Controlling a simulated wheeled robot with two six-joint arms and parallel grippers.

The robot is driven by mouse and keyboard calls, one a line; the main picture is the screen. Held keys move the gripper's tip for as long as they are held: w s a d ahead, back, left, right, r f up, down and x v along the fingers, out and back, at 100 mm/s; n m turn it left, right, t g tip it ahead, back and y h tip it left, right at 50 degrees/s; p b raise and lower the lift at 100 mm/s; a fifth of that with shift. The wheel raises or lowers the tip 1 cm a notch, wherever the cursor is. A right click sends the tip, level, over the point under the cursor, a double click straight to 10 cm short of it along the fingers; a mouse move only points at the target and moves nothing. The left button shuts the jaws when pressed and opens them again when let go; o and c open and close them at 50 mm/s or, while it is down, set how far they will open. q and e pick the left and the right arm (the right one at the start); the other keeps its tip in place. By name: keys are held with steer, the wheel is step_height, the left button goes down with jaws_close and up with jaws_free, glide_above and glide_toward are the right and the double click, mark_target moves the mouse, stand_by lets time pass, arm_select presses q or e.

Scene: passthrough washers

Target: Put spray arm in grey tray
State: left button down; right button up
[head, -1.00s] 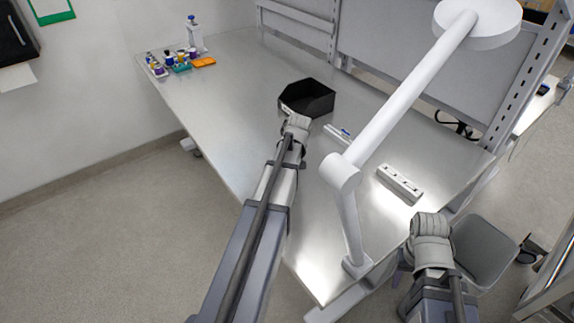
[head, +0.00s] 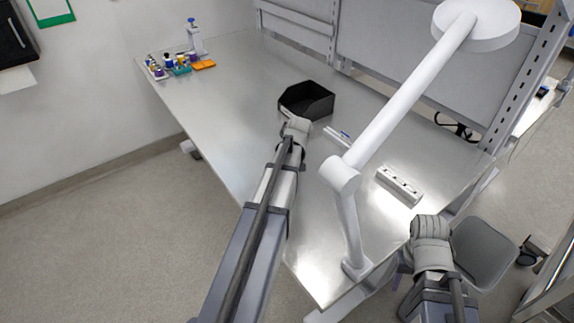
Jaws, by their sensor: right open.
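A black open bin (head: 306,101) stands mid-table. A white jointed lamp (head: 400,100) rises between my arms. A white socket block (head: 398,186) lies right of it. Several bottles and small racks (head: 180,65) fill the far left corner. The table's left middle is clear.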

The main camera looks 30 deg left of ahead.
step_height(320, 180, up, 6)
steer(key=p, duration=0.6)
steer(key=shift+r, duration=0.25)
stand_by(0.4)
